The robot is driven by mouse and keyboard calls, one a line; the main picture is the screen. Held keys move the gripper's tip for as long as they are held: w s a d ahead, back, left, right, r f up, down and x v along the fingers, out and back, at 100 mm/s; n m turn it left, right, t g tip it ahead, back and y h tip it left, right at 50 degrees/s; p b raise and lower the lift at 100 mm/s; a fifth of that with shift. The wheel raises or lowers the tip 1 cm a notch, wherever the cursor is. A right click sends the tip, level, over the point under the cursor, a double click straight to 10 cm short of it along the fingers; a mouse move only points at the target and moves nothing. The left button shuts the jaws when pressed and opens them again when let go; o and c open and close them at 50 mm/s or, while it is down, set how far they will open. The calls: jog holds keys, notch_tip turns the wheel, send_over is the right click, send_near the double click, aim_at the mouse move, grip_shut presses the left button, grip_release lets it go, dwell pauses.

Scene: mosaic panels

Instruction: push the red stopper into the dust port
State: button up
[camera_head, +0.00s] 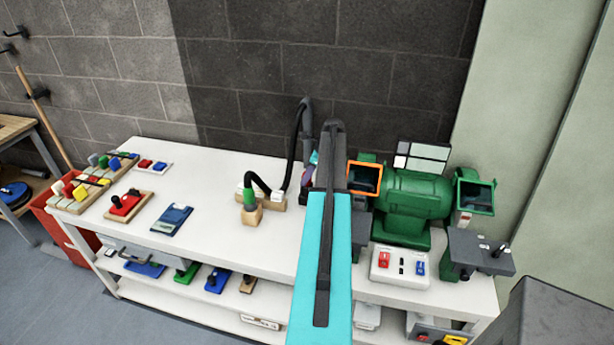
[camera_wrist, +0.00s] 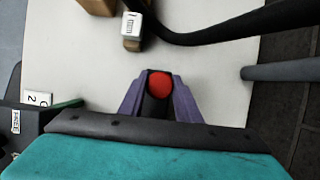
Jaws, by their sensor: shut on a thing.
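The red stopper (camera_wrist: 159,84) shows as a round red end between the fingertips of my gripper (camera_wrist: 159,88) in the wrist view. The purple fingers are shut on it, and it is above the white bench top. Its lower part is hidden between the fingers. In the head view my teal arm covers most of the gripper, and the stopper cannot be made out there. The green bench grinder (camera_head: 408,200) stands just right of my arm. I cannot pick out the dust port for sure in either view; it may be hidden behind my arm.
A black hose (camera_head: 262,184) arches from a wooden block (camera_head: 252,214) left of my arm; it also crosses the upper wrist view (camera_wrist: 215,30). A switch panel (camera_head: 400,266) sits before the grinder. The white bench (camera_head: 215,262) is clear between the blue plate (camera_head: 172,219) and the wooden block.

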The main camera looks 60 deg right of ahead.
jog(key=shift+f, duration=0.5)
jog(key=o, duration=1.1)
jog(key=shift+a, duration=0.1)
jog(key=b+v, duration=0.5)
jog(key=v, duration=0.8)
jog(key=shift+r, duration=0.35)
jog(key=shift+s, duration=0.1)
